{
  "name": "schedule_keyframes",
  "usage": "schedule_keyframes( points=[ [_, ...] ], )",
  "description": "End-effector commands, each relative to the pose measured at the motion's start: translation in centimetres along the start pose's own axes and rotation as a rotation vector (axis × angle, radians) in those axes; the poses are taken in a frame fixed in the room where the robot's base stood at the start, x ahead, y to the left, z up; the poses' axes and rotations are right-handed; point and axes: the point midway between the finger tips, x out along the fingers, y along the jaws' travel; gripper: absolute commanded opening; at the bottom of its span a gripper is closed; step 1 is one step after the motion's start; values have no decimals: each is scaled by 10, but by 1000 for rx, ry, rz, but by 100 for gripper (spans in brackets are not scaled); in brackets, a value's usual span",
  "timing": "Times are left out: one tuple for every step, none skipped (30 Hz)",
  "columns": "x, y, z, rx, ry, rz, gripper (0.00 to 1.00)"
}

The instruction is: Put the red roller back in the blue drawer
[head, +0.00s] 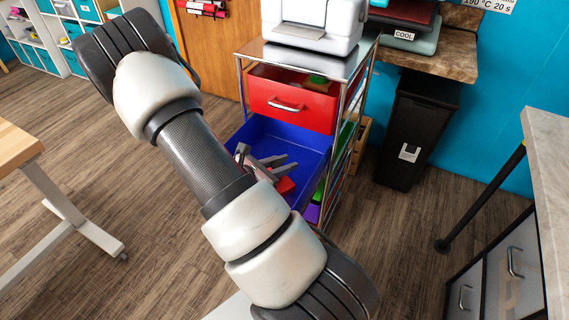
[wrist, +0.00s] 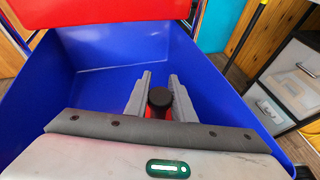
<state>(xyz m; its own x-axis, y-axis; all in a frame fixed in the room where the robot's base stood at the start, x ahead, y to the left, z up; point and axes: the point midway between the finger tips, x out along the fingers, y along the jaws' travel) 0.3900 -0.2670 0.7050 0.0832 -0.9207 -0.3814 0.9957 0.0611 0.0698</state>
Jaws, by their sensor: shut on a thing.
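The blue drawer (head: 306,152) is pulled open below the red drawer, and its walls surround my gripper in the wrist view (wrist: 112,58). My gripper (head: 283,164) is inside the drawer's outline, pointing into it. In the wrist view its grey fingers (wrist: 159,90) are closed on the red roller (wrist: 159,112), whose black end stands up between them. Red also shows beside the fingers in the head view (head: 286,187). The lower part of the roller is hidden, so I cannot tell whether it touches the drawer floor.
The red drawer (head: 292,104) sits directly above, slightly open with things inside. A white machine (head: 313,25) stands on the metal cart. A black bin (head: 418,125) is to the right, a grey cabinet (head: 510,262) farther right. A wooden table (head: 18,146) is at left, with open floor between.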

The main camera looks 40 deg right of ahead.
Motion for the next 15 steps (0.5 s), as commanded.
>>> schedule_keyframes(
  points=[
    [0,0,0,0,-1,0,0],
    [0,0,-1,0,-1,0,0],
    [1,0,-1,0,-1,0,0],
    [1,0,-2,0,-1,0,0],
    [2,0,-3,0,-1,0,0],
    [2,0,-5,0,-1,0,0],
    [3,-1,-6,0,-1,0,0],
    [3,-1,-6,0,-1,0,0],
    [2,0,-5,1,-1,0,0],
    [2,0,-5,1,-1,0,0],
    [2,0,-5,1,-1,0,0],
    [2,0,-4,1,0,0,0],
    [2,0,-4,1,0,0,0],
    [1,0,-3,1,-1,0,0],
    [1,0,-2,1,-1,0,0]
  ],
)
